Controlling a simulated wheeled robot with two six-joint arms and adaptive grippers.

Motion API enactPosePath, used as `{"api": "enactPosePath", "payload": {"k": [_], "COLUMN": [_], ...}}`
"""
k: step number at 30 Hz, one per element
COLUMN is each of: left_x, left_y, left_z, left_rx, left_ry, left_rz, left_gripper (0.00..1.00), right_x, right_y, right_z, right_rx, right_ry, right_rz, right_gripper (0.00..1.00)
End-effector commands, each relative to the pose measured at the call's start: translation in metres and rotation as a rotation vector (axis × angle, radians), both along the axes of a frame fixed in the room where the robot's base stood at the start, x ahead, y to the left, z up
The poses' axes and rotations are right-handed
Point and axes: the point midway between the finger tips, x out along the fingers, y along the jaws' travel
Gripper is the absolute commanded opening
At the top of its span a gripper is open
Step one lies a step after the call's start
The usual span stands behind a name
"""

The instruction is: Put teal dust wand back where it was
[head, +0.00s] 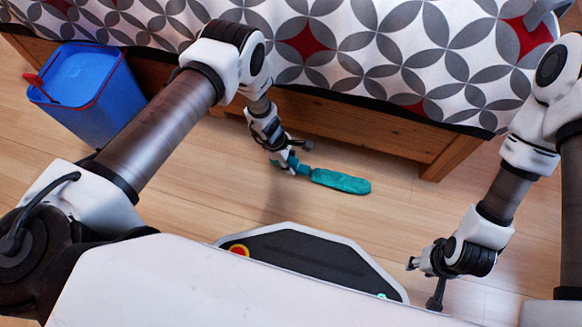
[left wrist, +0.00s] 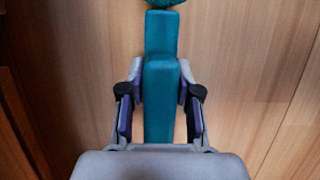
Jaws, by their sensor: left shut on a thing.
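The teal dust wand (head: 341,182) is low over or on the wooden floor beside the bed, its fluffy head pointing right in the head view. I cannot tell whether it touches the floor. My left gripper (head: 290,166) is shut on the wand's handle. In the left wrist view the handle (left wrist: 160,85) runs between the two fingers of the left gripper (left wrist: 160,95), and the head is cut off at the top edge. My right gripper (head: 424,284) hangs at the lower right, away from the wand; its fingers look spread apart and empty.
A bed with a patterned cover (head: 350,50) and a wooden frame (head: 360,128) stands along the back. A blue bin (head: 92,100) with a red rim stands at the left. Wooden floor (head: 400,215) is clear between the wand and my right arm.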

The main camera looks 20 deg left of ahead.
Motion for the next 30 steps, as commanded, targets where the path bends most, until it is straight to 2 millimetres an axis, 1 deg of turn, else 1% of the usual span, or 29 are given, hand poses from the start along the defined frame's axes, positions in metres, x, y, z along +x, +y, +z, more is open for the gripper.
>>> {"api": "enactPosePath", "payload": {"k": [1,5,10,11,12,13,20,23,26,30], "left_x": [0.001,0.001,0.001,0.001,0.001,0.001,0.001,0.001,0.002,0.002], "left_y": [0.0,0.0,0.0,0.0,0.0,0.0,0.0,0.0,0.004,0.016], "left_z": [-0.004,-0.001,-0.006,-0.005,-0.004,-0.004,-0.004,0.001,0.015,0.05], "left_rx": [0.0,0.0,0.0,0.0,0.0,0.0,0.0,0.0,0.0,0.0], "left_ry": [-0.001,-0.002,-0.001,-0.002,-0.001,-0.001,-0.001,-0.002,-0.002,-0.003], "left_rz": [-0.001,0.001,0.0,0.0,0.0,0.0,0.0,0.001,0.002,0.003], "left_gripper": [0.0,0.0,0.0,0.4,0.54,0.58,0.58,0.58,0.58,0.58], "right_x": [0.0,0.0,0.0,0.0,0.0,0.0,0.0,0.0,0.0,-0.001], "right_y": [0.0,0.0,0.0,0.0,0.0,0.0,0.0,0.0,0.0,0.0], "right_z": [-0.004,-0.001,-0.004,-0.003,-0.003,-0.003,-0.003,0.001,0.011,0.032], "right_rx": [0.0,0.0,0.0,0.0,0.0,0.0,0.0,0.0,0.0,0.001], "right_ry": [0.0,-0.001,-0.001,-0.001,-0.001,-0.001,-0.001,-0.001,0.001,0.003], "right_rz": [-0.001,-0.001,-0.001,-0.001,-0.001,-0.001,-0.001,-0.001,0.0,0.004], "right_gripper": [0.4,0.4,0.4,0.4,0.4,0.4,0.4,0.4,0.4,0.4]}}
